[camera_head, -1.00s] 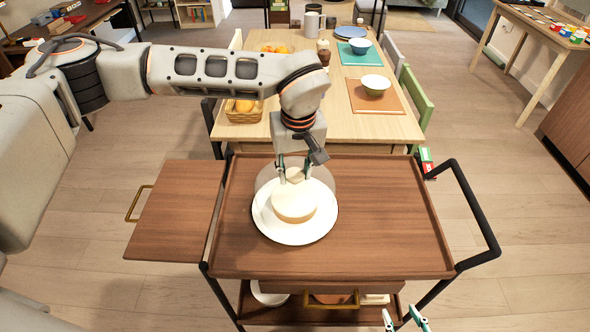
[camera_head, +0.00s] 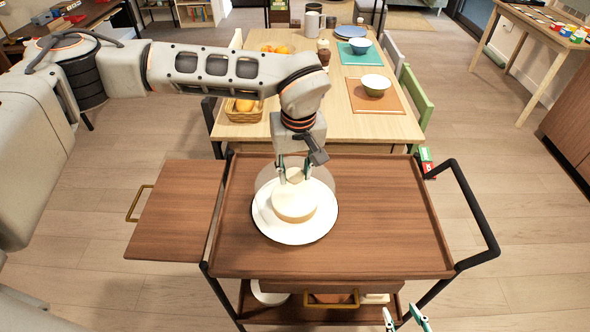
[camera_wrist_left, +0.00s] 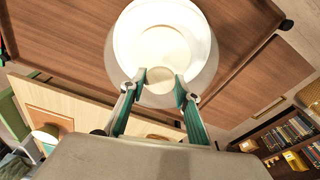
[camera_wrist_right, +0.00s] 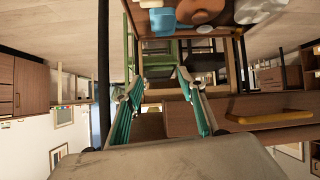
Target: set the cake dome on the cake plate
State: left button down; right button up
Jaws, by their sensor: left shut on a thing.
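The clear cake dome (camera_head: 263,182) is see-through and hard to make out against the cart. My left gripper (camera_head: 294,172) is shut on its pale knob; the knob also shows between the fingers in the left wrist view (camera_wrist_left: 160,80). The dome is over the white cake plate (camera_head: 288,235), which carries a round pale cake (camera_head: 295,208). In the head view the dome's outline extends behind the plate's far edge. I cannot tell whether its rim touches the plate. My right gripper (camera_head: 405,318) is open and empty, low in front of the cart.
The plate stands on a wooden cart (camera_head: 390,235) with a side leaf (camera_head: 172,212) and a black handle (camera_head: 477,205) at right. The cart top is clear right of the plate. Behind is a dining table (camera_head: 300,125) with a fruit basket (camera_head: 243,110) and bowls.

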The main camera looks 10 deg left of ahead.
pick_arm(q)
jog(key=shift+f+b, duration=0.35)
jog(key=shift+f, duration=0.25)
dwell(0.5)
jog(key=c, duration=1.8)
grip_release()
jog(key=shift+r, duration=0.1)
jog(key=shift+s+d+r+p, duration=0.1)
jog(key=shift+s+r+p, duration=0.1)
jog(key=shift+r+p, duration=1.1)
jog(key=shift+s+d+r+p, duration=0.15)
jog(key=shift+r+p, duration=0.45)
jog(key=shift+r, duration=0.8)
jog(key=shift+s+r+p, duration=0.2)
jog(key=shift+r+p, duration=0.7)
jog(key=shift+r, duration=0.55)
jog(key=shift+s+d+r, duration=0.1)
jog(key=shift+r, duration=0.5)
jog(key=shift+s+d+r, duration=0.1)
jog(key=shift+r, duration=0.5)
